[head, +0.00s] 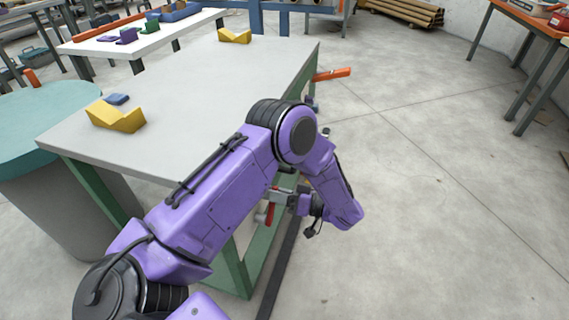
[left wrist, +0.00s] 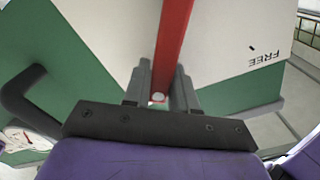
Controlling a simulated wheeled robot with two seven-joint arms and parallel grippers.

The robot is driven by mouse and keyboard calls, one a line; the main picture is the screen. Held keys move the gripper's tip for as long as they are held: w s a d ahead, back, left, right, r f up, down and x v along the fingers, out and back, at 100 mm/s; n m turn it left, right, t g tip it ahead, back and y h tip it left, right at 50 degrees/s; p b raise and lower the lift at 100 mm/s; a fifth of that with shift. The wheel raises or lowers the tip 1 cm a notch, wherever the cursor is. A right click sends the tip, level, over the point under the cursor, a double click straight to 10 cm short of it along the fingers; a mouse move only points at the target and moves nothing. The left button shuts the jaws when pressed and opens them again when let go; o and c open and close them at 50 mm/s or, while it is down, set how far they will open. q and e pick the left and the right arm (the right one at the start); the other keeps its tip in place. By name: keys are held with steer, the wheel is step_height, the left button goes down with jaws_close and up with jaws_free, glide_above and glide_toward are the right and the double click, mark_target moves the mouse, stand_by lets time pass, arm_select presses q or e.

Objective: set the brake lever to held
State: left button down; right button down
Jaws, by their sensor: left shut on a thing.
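The brake lever is a red bar; in the left wrist view (left wrist: 173,40) it runs from the top edge down between my left gripper's fingers (left wrist: 160,82). The gripper is shut on it. In the head view my left gripper (head: 282,200) is low beside the green-legged table, and a short red piece of the lever (head: 270,214) shows there. My own arm hides much of this area. An upside-down "FREE" label (left wrist: 252,57) is on the pale panel right of the lever. No "held" label shows. My right gripper is not in view.
The grey-topped table (head: 215,90) carries two yellow V-shaped blocks (head: 117,116) (head: 235,36) and a small blue piece (head: 117,98). An orange bar (head: 332,74) sticks out from its far right side. A teal round-topped drum (head: 40,120) stands left.

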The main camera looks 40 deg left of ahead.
arm_select(q)
steer(key=c, duration=1)
jaws_free()
steer(key=shift+f, duration=0.15)
steer(key=shift+w+d, duration=0.15)
steer(key=shift+d, duration=0.2)
steer(key=v, duration=0.9)
steer(key=shift+d, duration=0.4)
steer(key=shift+w+a, duration=0.1)
